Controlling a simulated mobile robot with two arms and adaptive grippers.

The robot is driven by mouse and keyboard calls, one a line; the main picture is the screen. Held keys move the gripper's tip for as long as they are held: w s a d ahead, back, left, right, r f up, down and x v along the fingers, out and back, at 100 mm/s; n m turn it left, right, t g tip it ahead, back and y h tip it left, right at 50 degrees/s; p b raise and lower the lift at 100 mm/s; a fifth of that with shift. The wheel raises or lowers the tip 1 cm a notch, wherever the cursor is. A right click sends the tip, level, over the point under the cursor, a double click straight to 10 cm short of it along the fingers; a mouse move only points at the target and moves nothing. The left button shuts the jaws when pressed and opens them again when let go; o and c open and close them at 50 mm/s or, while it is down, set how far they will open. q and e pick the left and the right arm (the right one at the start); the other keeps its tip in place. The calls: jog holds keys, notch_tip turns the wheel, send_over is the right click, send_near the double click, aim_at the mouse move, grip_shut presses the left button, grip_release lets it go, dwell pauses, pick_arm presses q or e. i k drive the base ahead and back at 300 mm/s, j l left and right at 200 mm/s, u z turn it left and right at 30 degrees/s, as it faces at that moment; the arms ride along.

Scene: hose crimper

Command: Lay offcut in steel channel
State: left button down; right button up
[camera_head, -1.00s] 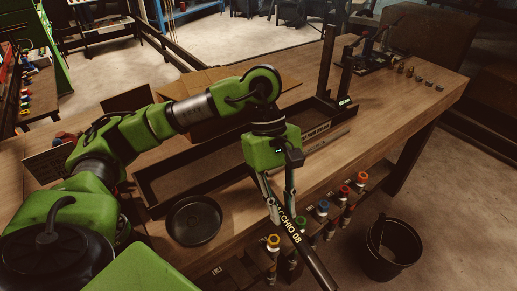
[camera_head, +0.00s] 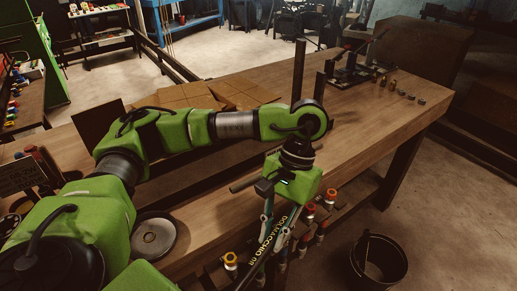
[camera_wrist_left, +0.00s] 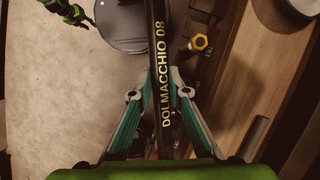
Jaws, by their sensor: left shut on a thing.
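The offcut is a black hose piece (camera_head: 264,252) with yellow lettering, "DOLMACCHIO 08". My left gripper (camera_head: 273,240) is shut on it, above the front edge of the bench. In the left wrist view the hose (camera_wrist_left: 159,40) runs lengthwise between the two fingers (camera_wrist_left: 161,82); its ends are not clear. The steel channel is mostly hidden behind my left arm in the head view. A dark edge at the right of the left wrist view may be its wall; I cannot tell.
A round dark pan (camera_head: 153,238) sits on the wooden bench (camera_head: 375,118). Coloured valve-like fittings (camera_head: 308,213) line the bench's front below the top. A black bucket (camera_head: 380,265) stands on the floor. Cardboard (camera_head: 190,95) lies behind my arm.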

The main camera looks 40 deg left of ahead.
aim_at(190, 177)
jog(key=i+l+u, duration=0.1)
jog(key=u, duration=0.25)
jog(key=i+l+u, duration=0.1)
jog(key=u, duration=0.25)
jog(key=l+u, duration=0.3)
jog(key=i+j, duration=0.05)
jog(key=j, duration=0.05)
